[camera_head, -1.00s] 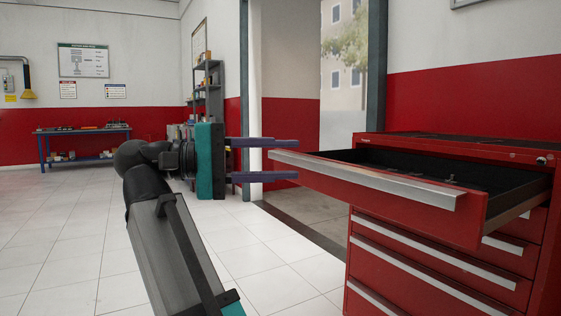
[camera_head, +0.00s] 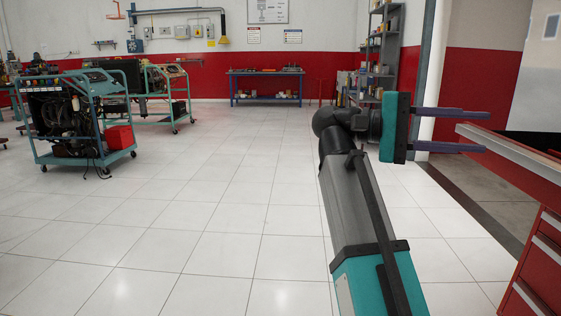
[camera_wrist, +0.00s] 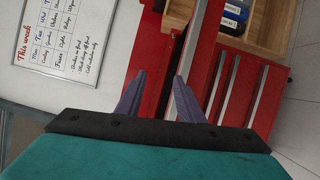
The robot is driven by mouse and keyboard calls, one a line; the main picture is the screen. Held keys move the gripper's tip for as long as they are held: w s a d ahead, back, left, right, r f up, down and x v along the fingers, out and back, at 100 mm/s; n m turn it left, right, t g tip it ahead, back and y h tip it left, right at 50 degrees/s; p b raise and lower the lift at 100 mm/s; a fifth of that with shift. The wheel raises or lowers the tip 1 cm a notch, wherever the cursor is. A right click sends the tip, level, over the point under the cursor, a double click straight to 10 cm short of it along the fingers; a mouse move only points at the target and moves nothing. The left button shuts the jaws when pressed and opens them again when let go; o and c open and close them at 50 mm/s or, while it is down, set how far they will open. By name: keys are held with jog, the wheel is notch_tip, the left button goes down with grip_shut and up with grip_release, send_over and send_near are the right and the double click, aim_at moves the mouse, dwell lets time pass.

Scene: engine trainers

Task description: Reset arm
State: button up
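My arm reaches up from the bottom of the head view with its elbow and wrist bent. My gripper (camera_head: 487,131) points right, its two purple fingers parallel and well apart, with nothing held.
The red tool cabinet (camera_head: 540,265) stands at the right edge. Engine trainers on teal wheeled frames (camera_head: 85,110) stand at the left. A blue workbench (camera_head: 267,74) and a grey shelf (camera_head: 380,50) are at the back. The tiled floor (camera_head: 190,210) is clear in the middle.

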jog(key=w+d+f+n+t+h+p, duration=0.1)
jog(key=w+d+f+n+t+p, duration=0.15)
jog(key=w+f+n+p, duration=0.75)
jog(key=s+d+f+n+t+y+p, duration=0.1)
jog(key=d+f+p, duration=0.1)
jog(key=f+p, duration=0.7)
jog(key=s+d+f+n+y+p, duration=0.1)
jog(key=f+p, duration=0.6)
jog(key=f, duration=0.5)
jog(key=s+a+f+g+y+p, duration=0.1)
jog(key=s+a+f+y+p, duration=0.25)
jog(key=s+f, duration=0.4)
jog(key=s+a+f+m+y+p, duration=0.1)
jog(key=s+a+f+y+p, duration=0.2)
jog(key=s+f, duration=0.45)
jog(key=s+a+f+g+y+p, duration=0.1)
jog(key=s+f+y+p, duration=0.2)
jog(key=s+f+p, duration=0.35)
jog(key=s+a+f+m+y+b, duration=0.1)
jog(key=s+a+f+m+y, duration=0.1)
jog(key=a, duration=0.4)
jog(key=s+a+f+m+t+y, duration=0.1)
jog(key=s+a+f+m+y, duration=0.1)
jog(key=a+f+m+y, duration=0.2)
jog(key=a+f+m, duration=0.1)
jog(key=a, duration=0.2)
jog(key=shift+s+b, duration=0.3)
jog(key=shift+b, duration=0.05)
